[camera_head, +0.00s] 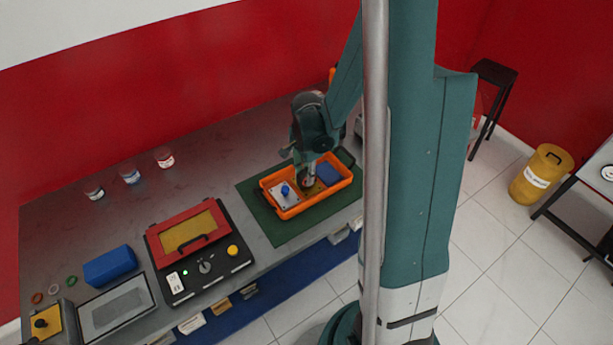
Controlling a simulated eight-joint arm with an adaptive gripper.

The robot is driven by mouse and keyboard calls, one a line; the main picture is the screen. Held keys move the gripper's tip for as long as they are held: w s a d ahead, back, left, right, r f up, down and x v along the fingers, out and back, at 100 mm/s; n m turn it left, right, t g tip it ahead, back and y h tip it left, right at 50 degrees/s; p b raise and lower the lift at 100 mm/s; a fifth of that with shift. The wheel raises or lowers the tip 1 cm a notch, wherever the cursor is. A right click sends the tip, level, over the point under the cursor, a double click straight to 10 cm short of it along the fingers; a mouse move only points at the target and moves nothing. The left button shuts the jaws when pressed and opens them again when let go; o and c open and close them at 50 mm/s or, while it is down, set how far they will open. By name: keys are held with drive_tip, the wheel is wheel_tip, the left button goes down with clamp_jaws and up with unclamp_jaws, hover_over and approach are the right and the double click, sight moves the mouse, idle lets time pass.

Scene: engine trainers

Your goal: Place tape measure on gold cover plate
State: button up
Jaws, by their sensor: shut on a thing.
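My gripper (308,182) points down into an orange tray (290,214) on the workbench. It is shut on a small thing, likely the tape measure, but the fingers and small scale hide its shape. A gold-brown patch (319,187) shows in the tray beside the fingertips, partly covered; it may be the gold cover plate. Whether the held thing touches it I cannot tell. Another gold plate with a black knob (42,322) is at the bench's lower left corner.
In the tray, a silver plate with a blue knob (284,191) lies left of my gripper and a blue block (328,174) right. The tray stands on a green mat (262,222). A red-framed box (196,236), blue block (110,266) and several jars stand further left.

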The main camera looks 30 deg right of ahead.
sight(306, 171)
drive_tip(key=shift+f, duration=0.1)
drive_tip(key=o, duration=1)
drive_tip(key=shift+r+p, duration=0.85)
drive_tip(key=shift+r, duration=5.3)
